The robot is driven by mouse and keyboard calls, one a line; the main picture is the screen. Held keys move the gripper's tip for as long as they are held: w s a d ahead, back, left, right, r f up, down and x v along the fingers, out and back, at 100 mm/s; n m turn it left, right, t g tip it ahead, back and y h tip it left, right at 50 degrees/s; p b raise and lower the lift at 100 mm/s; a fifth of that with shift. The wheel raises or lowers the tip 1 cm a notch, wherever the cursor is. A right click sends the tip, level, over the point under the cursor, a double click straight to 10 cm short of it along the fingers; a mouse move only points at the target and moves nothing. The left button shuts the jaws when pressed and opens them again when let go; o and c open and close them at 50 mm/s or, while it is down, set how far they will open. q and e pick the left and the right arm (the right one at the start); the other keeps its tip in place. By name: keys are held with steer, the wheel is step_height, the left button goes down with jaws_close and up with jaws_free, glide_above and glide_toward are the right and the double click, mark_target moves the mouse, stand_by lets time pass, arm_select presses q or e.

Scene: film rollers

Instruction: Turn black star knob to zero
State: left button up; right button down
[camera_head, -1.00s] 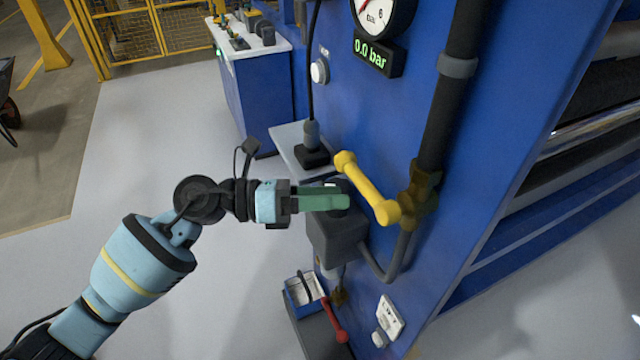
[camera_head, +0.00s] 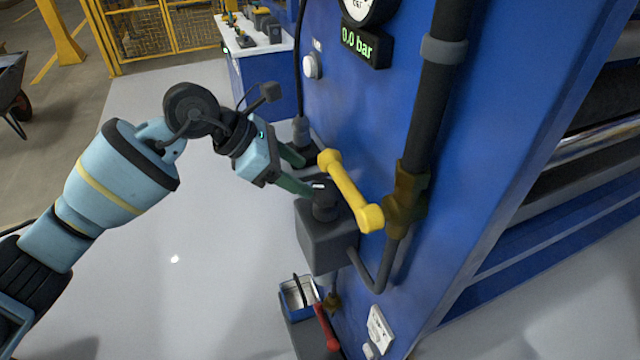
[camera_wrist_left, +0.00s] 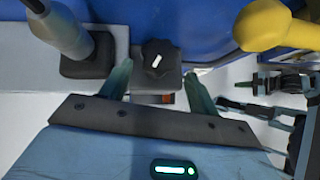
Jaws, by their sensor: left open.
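The black star knob (camera_head: 325,205) sits on top of a grey box (camera_head: 327,240) on the blue machine's side. It has a white pointer mark, which shows slanted in the left wrist view (camera_wrist_left: 158,60). My left gripper (camera_head: 303,173) is open, with its green fingers pointing at the knob from the left. In the left wrist view, the knob lies ahead between the two spread fingers (camera_wrist_left: 160,88). I see no finger closed on it. The digital display (camera_head: 362,43) reads 0.0 bar, below a partly cut-off gauge.
A yellow handle (camera_head: 350,190) stands close to the right of the knob. A grey-handled lever on a black base (camera_head: 302,132) is just behind the gripper. A thick black pipe (camera_head: 437,90) runs down the machine. A small blue tray (camera_head: 298,297) sits below.

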mark_target(323, 188)
arm_select(q)
steer(key=shift+x, duration=3.05)
steer(key=c, duration=0.7)
